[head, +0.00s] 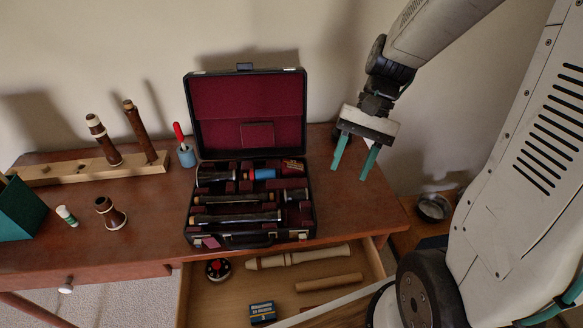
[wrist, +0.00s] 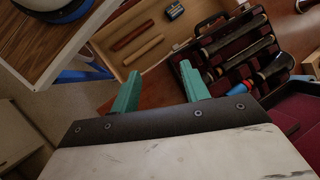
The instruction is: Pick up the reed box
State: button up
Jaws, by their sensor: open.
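A small dark blue box with pale lettering (head: 262,312), which looks like the reed box, lies in the open drawer (head: 225,293) near its front. In the wrist view the box (wrist: 175,11) is small at the top, beyond my fingers. A red box with gold marks (head: 293,167) sits in the instrument case; I cannot read either label. My gripper (head: 353,165) is open and empty, with teal fingers pointing down. It hangs in the air right of the case, above and behind the drawer. Its fingers (wrist: 161,86) also show apart in the wrist view.
The open black case (head: 191,168) holds several instrument pieces and stands behind the drawer. The drawer also holds a pale recorder (head: 297,258), a wooden rod (head: 329,283) and a round black-and-red tin (head: 218,269). A wooden peg stand (head: 75,172) is at left.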

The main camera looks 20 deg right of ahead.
aim_at(296, 165)
jog(key=w+f+m+t+y, duration=0.1)
jog(key=w+f+m+y, duration=0.1)
jog(key=w+f+m, duration=0.1)
jog(key=w+d+f+m+t+y, duration=0.1)
jog(key=w+f+m+y, duration=0.1)
jog(key=w+f+m, duration=0.2)
jog(key=w+d+f+m+t+y, duration=0.1)
jog(key=w+f+m+y, duration=0.1)
jog(key=w+f, duration=0.4)
jog(key=shift+w+d+f+m, duration=0.1)
jog(key=shift+w+f+m, duration=0.1)
jog(key=shift+f+m, duration=0.35)
jog(key=w+m+t, duration=0.1)
jog(key=w, duration=0.2)
jog(key=w+m+t, duration=0.1)
jog(key=shift+w+d+m+t+y, duration=0.3)
jog(key=shift+w+m, duration=0.05)
jog(key=shift+w, duration=0.05)
jog(key=shift+m, duration=0.4)
jog(key=x, duration=0.7)
jog(key=shift+w+a, duration=0.35)
jog(key=shift+w, duration=0.05)
jog(key=c, duration=0.7)
